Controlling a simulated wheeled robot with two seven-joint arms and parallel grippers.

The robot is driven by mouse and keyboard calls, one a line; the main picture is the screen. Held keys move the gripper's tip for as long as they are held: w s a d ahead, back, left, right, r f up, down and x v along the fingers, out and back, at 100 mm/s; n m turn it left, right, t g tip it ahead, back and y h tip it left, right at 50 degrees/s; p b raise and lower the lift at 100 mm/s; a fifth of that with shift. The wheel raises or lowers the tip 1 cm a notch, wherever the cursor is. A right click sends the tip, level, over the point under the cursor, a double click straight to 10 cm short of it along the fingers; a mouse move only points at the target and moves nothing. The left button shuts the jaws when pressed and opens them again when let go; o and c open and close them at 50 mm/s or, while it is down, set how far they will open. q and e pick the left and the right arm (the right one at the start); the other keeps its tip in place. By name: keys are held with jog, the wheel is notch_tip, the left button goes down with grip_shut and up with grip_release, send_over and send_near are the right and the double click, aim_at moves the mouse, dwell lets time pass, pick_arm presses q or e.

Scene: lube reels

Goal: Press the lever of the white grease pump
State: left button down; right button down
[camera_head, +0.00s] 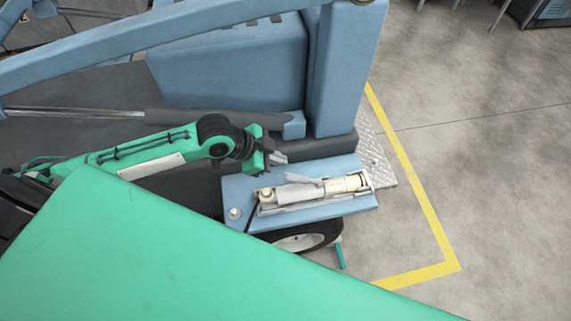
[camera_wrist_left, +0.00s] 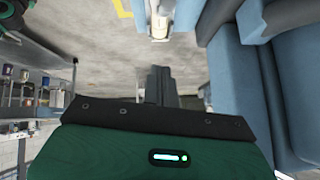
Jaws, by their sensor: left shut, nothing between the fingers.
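The white grease pump (camera_head: 340,185) lies along the top of a blue fender plate (camera_head: 235,190). Its pale lever (camera_head: 304,179) runs lengthwise over the pump body. My left gripper (camera_head: 280,158) is shut and empty, just behind the lever in the head view. No contact between them can be made out. In the left wrist view the shut fingers (camera_wrist_left: 158,85) point towards the white end of the pump (camera_wrist_left: 160,28), with a gap in the picture between them. The rest of the pump is out of that view. My right gripper is not in view.
A blue upright post (camera_head: 345,70) and a blue box (camera_head: 230,58) stand close behind my left gripper. A wheel (camera_head: 303,242) sits under the fender plate. A yellow floor line (camera_head: 425,210) borders open concrete on the right.

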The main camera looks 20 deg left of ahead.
pick_arm(q)
send_over(292, 178)
jog(key=d, duration=0.2)
notch_tip(292, 178, down, 6)
jog(key=f, duration=0.1)
jog(key=a+f, duration=0.1)
jog(key=f, duration=0.1)
jog(key=shift+w+a+f, duration=0.15)
jog(key=shift+a+f, duration=0.05)
jog(key=shift+a, duration=0.05)
jog(key=shift+a+f, duration=0.3)
jog(key=shift+f, duration=0.1)
